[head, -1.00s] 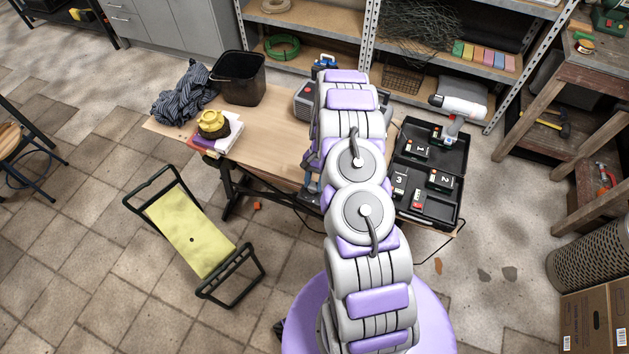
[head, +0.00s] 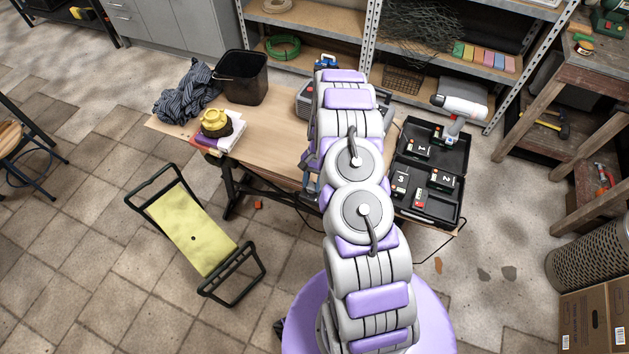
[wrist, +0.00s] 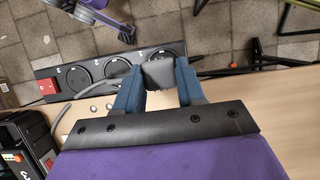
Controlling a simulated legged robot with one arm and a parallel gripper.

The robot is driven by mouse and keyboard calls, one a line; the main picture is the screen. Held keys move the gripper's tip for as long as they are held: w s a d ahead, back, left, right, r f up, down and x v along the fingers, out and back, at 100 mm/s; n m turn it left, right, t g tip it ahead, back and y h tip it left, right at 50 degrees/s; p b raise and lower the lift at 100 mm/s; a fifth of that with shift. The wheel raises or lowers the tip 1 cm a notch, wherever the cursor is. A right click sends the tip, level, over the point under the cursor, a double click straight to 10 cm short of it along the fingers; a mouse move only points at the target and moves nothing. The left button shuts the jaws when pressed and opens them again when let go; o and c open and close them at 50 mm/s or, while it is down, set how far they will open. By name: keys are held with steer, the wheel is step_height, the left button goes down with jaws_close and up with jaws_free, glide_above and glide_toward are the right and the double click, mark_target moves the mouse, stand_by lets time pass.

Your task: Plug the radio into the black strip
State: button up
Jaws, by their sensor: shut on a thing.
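The black strip (wrist: 75,79) shows in the wrist view along the table's edge, with a row of round sockets and a red switch (wrist: 47,87) at its left end. My gripper (wrist: 159,71) has its blue fingers shut on a grey plug (wrist: 157,75), held at the right-hand visible socket. I cannot tell whether the plug is in the socket or just above it. A grey cord (wrist: 84,92) runs left from the plug. The radio (head: 304,99), a grey box, is mostly hidden behind my arm in the head view, as are my gripper and the strip.
The wooden table (head: 268,131) also bears a black bin (head: 243,80), a dark cloth (head: 186,95), and a yellow-topped object (head: 214,121). On the right is an open black case (head: 428,211) with numbered blocks and a drill (head: 459,108). A yellow-padded kneeler (head: 190,230) stands on the floor.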

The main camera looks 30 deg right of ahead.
steer(key=shift+a, duration=0.25)
steer(key=shift+d+f, duration=0.45)
steer(key=shift+d, duration=0.05)
steer(key=shift+s+a+f, duration=0.1)
steer(key=shift+a+f, duration=0.1)
steer(key=shift+a, duration=0.2)
steer(key=shift+s+f, duration=0.1)
steer(key=shift+f, duration=0.15)
steer(key=shift+c, duration=0.3)
steer(key=shift+s+f, duration=0.2)
steer(key=shift+s, duration=0.05)
steer(key=o, duration=1.1)
steer(key=shift+d+f, duration=0.1)
steer(key=shift+o, duration=0.2)
steer(key=shift+w+r, duration=0.2)
steer(key=shift+r, duration=0.15)
steer(key=p+v, duration=0.2)
steer(key=v, duration=0.5)
steer(key=shift+w+d+r+p, duration=0.15)
steer(key=shift+d+r+p, duration=0.15)
steer(key=shift+p, duration=0.1)
